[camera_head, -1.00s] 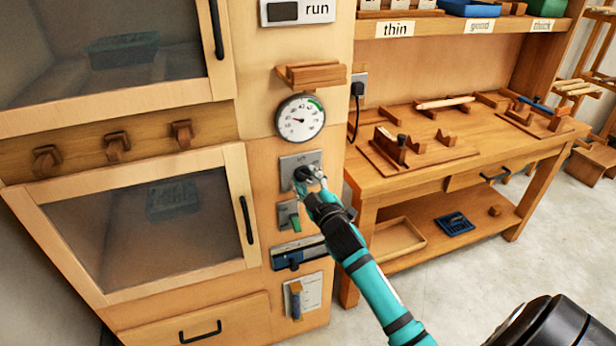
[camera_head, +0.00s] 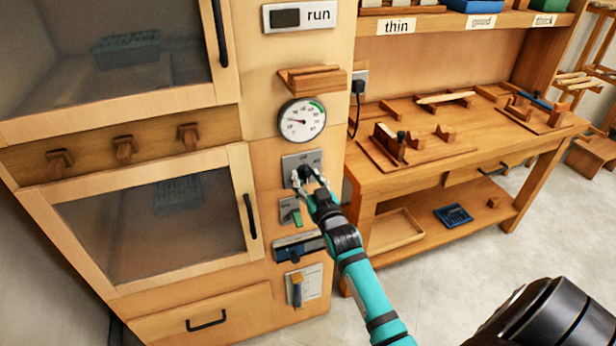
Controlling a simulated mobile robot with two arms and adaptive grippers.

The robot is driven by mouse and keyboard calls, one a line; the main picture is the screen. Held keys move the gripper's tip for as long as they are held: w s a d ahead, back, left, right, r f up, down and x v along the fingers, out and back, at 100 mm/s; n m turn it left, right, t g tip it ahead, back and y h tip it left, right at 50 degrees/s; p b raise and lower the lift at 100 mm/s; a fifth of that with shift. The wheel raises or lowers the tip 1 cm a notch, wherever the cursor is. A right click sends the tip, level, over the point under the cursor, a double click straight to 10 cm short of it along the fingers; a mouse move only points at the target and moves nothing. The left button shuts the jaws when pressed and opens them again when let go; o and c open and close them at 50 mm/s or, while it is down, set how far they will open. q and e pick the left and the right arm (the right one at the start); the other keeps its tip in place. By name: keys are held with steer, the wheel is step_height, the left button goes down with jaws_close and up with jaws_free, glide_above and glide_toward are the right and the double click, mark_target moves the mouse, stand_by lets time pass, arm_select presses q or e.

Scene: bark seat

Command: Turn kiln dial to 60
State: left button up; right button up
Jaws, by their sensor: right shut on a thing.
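The kiln dial is a dark round knob (camera_head: 305,172) on a grey metal plate (camera_head: 289,163) on the front of the wooden kiln cabinet. My right gripper (camera_head: 307,180) is at the knob, with its fingers shut around it. The fingers partly cover the knob, and its pointer setting cannot be read. A round white gauge (camera_head: 301,121) with a green arc at its upper right sits above the plate. Its needle points to the left. My left gripper is not in view.
A switch with a green lever (camera_head: 295,216) and a blue-grey handle unit (camera_head: 297,247) sit just below the dial plate. A small wooden ledge (camera_head: 312,79) juts out above the gauge. A workbench (camera_head: 420,187) with wooden jigs stands to the right.

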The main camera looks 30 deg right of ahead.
steer(key=shift+f+m, duration=0.1)
steer(key=shift+m, duration=0.3)
steer(key=o, duration=1.1)
steer(key=shift+o, duration=0.2)
steer(key=v, duration=1.2)
steer(key=shift+f, duration=0.1)
